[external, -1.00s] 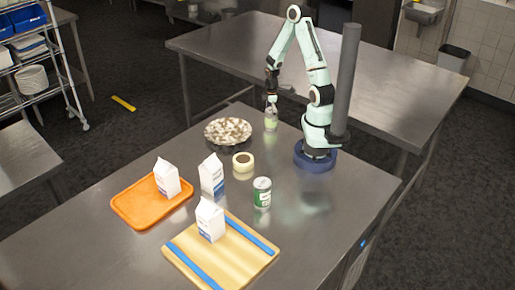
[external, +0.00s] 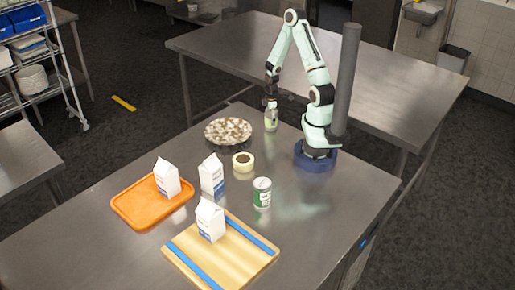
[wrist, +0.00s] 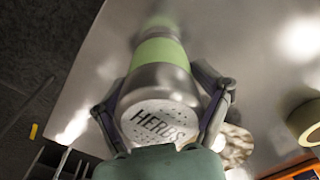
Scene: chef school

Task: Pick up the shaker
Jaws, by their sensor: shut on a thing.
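The shaker (external: 271,118) has a light green band and a silver top, and it is upright near the far edge of the steel table. In the wrist view, the shaker (wrist: 158,87) shows its perforated metal lid marked "HERBS". My gripper (external: 271,99) is above the table at the shaker's upper part. In the wrist view, the fingers of my gripper (wrist: 163,105) are on both sides of the metal lid, closed around it. Whether the shaker's base touches the table cannot be told.
A patterned bowl (external: 228,131), a tape roll (external: 243,161), a green-and-white can (external: 262,193) and several milk cartons (external: 211,175) stand nearby. An orange tray (external: 130,208) and a cutting board (external: 190,264) lie at the front. The table's right side (external: 335,215) is clear.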

